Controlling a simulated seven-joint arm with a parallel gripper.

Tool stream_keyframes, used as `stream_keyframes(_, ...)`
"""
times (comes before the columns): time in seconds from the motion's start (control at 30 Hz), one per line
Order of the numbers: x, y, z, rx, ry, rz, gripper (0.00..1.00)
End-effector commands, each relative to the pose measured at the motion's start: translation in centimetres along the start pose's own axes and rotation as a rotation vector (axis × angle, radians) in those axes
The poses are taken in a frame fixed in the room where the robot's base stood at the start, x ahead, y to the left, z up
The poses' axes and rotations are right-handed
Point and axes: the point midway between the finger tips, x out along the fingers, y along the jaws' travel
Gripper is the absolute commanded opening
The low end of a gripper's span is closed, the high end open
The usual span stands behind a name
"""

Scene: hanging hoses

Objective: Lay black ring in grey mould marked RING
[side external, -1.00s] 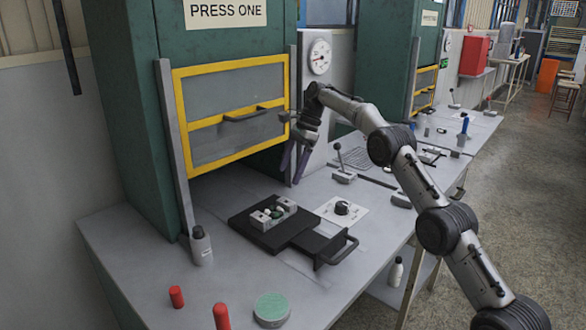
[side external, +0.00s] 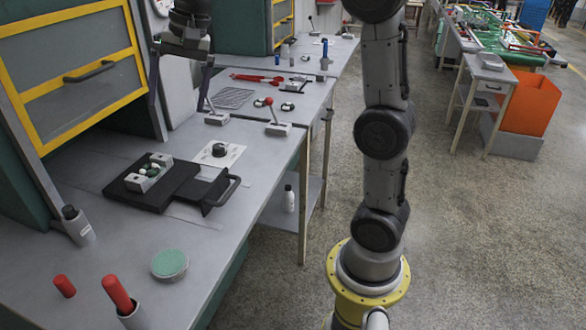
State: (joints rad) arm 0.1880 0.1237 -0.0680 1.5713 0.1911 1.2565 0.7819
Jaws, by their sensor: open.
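My gripper (side external: 180,94) hangs open and empty at the upper left, in front of the right post of the green press. Its dark fingers point down, above the back of the bench. A small light-grey block (side external: 133,183) with white and green rounded pieces sits on a black plate with a handle (side external: 222,190). I cannot read any RING mark on it, so I cannot tell if it is the mould. A black round piece (side external: 219,150) lies on a white card to its right; I cannot tell if it is the ring or a knob.
A dark-knobbed lever (side external: 214,112) stands behind the card. A further bench has a red-knobbed lever (side external: 273,118). Bare bench lies around the pad.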

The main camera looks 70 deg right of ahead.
Motion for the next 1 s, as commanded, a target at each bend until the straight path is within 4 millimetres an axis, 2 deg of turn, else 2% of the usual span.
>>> stream_keyframes(0.03,-0.8,1.4,2.0,-0.081,0.021,-0.005,1.0)
stream_keyframes(0.27,-1.7,8.6,8.9,-0.456,0.111,-0.01,1.0)
stream_keyframes(0.4,-0.7,13.4,12.4,-0.683,0.168,-0.005,1.0)
stream_keyframes(0.6,1.5,18.7,15.6,-0.934,0.226,0.007,1.0)
stream_keyframes(0.73,2.5,20.4,16.4,-1.014,0.245,0.014,1.0)
stream_keyframes(1.0,2.7,20.8,16.6,-1.036,0.249,0.017,1.0)
